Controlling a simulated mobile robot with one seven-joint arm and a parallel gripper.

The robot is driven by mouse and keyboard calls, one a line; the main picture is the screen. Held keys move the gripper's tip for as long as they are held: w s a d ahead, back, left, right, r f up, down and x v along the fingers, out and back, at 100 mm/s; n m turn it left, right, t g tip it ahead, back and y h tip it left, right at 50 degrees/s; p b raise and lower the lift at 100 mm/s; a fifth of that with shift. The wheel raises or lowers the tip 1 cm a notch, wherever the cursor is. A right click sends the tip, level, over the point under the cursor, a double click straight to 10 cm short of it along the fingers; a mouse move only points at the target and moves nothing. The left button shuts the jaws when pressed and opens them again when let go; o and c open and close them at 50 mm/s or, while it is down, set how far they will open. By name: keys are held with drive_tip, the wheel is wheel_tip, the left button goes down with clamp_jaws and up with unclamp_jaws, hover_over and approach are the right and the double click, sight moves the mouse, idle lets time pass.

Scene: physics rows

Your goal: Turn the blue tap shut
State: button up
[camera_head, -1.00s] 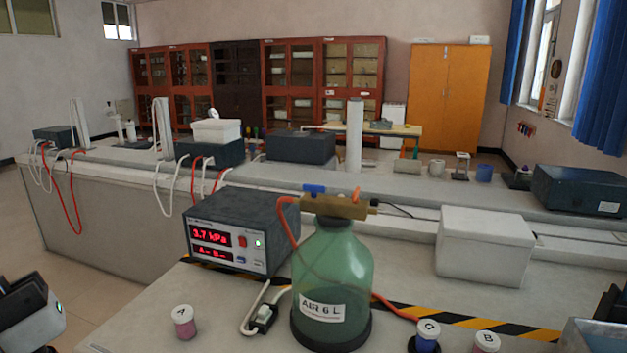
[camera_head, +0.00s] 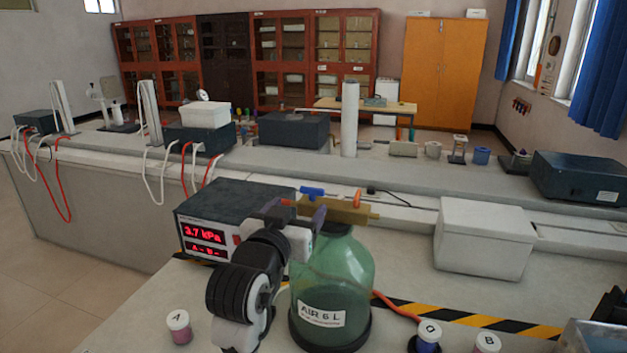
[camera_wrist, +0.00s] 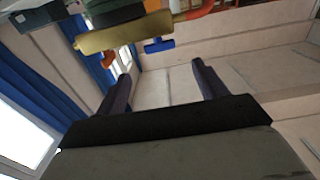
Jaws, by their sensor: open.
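The blue tap (camera_head: 313,191) sits on the left part of the brass manifold (camera_head: 345,214), on top of the green glass bottle (camera_head: 335,265) labelled AIR 6 L. Its handle looks about lengthwise along the manifold. In the wrist view the blue tap (camera_wrist: 159,45) hangs from the tilted brass bar, just beyond the gap between my fingers. My gripper (camera_head: 298,211) is open and empty, in front of and a little below the tap's left side. I see no contact with the tap. My arm hides part of the pressure box and the bottle's left shoulder.
An orange tap (camera_head: 359,199) is on the manifold's right part. The pressure box (camera_head: 235,205) reading 3.7 kPa stands left of the bottle. A white box (camera_head: 485,237) stands to the right. Small labelled jars (camera_head: 179,327) stand near the front, with an orange hose along the bench.

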sight(311, 189)
drive_tip(key=p+x, duration=0.3)
drive_tip(key=x, duration=0.7)
drive_tip(key=shift+r, duration=0.1)
drive_tip(key=shift+p+x, duration=0.45)
drive_tip(key=shift+x, duration=0.4)
drive_tip(key=c, duration=1)
